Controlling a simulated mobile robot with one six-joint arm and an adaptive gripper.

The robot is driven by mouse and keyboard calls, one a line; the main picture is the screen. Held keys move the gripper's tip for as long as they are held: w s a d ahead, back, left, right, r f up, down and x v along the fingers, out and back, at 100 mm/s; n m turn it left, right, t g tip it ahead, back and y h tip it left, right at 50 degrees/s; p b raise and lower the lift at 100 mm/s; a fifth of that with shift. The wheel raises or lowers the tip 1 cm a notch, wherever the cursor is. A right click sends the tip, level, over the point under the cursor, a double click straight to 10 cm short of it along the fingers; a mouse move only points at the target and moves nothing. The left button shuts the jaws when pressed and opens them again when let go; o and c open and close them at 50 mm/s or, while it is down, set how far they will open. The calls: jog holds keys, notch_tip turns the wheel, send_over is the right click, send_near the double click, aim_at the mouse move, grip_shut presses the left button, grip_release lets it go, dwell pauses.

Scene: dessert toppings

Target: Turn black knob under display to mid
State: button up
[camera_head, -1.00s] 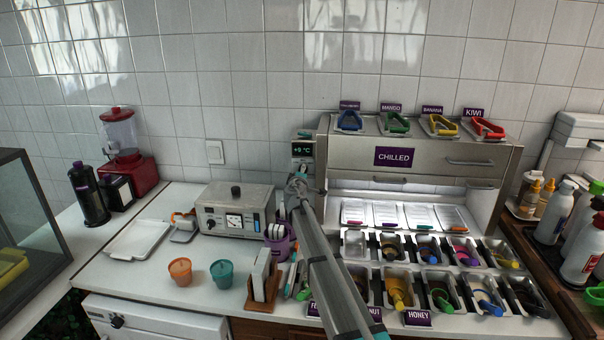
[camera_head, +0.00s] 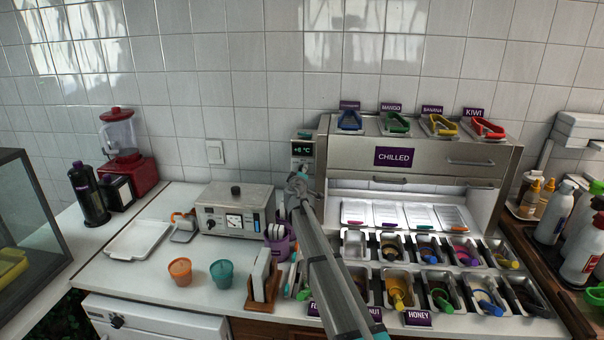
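The small display (camera_head: 302,149) with green digits is on the left side of the steel chilled unit (camera_head: 345,155), against the tiled wall. The black knob under it is hidden behind the end of my arm, so its setting cannot be read. My gripper (camera_head: 298,178) is just below the display, over the spot where the knob would be. Its fingers are small and mostly covered by my own wrist. I cannot tell whether they touch the knob or are open or shut.
Topping trays (camera_head: 397,285) with scoops fill the counter right of my arm. A purple cup (camera_head: 279,245) and a wooden holder (camera_head: 265,288) stand close on its left. A steel box with dials (camera_head: 236,210) stands further left.

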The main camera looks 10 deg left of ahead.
jog(key=shift+o, duration=1.1)
jog(key=shift+s, duration=0.15)
jog(key=s, duration=1.1)
jog(key=shift+s+a, duration=0.2)
jog(key=shift+s, duration=0.15)
jog(key=shift+s, duration=0.1)
